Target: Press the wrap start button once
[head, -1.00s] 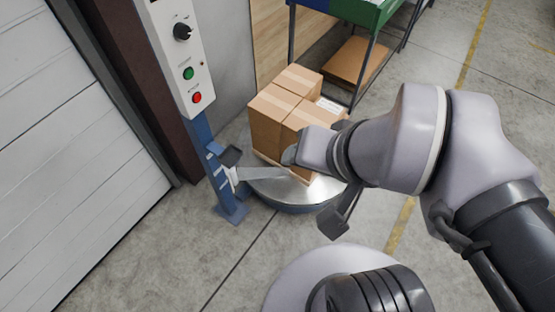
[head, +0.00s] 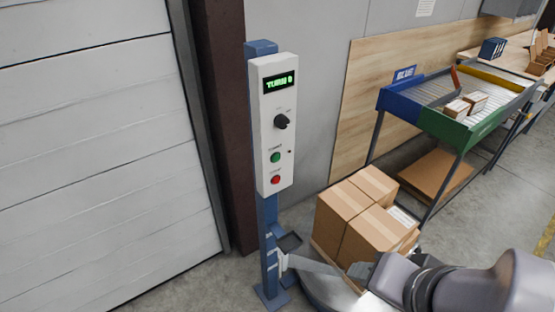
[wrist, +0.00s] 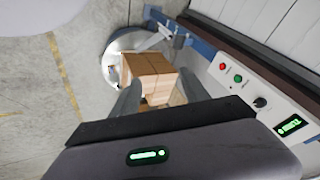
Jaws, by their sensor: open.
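The white control panel (head: 274,130) stands on a blue post, with a green display that seems to read "TURN 0". Below a black knob (head: 281,122) sit a green button (head: 275,157), which looks like the start button, and a red button (head: 275,180) under it. Their labels are too blurred to read surely. In the wrist view the green button (wrist: 238,79) and red button (wrist: 222,66) lie right of the fingers. My gripper (wrist: 162,88) is open and empty, apart from the panel. In the head view my arm is at the lower right, its fingers not clear.
Stacked cartons (head: 361,219) stand on a round turntable (head: 322,291) right of the post. A pale arm (head: 312,264) reaches from the post toward them. A roller conveyor (head: 447,105) is behind. A shutter door (head: 95,130) is left, with clear floor before it.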

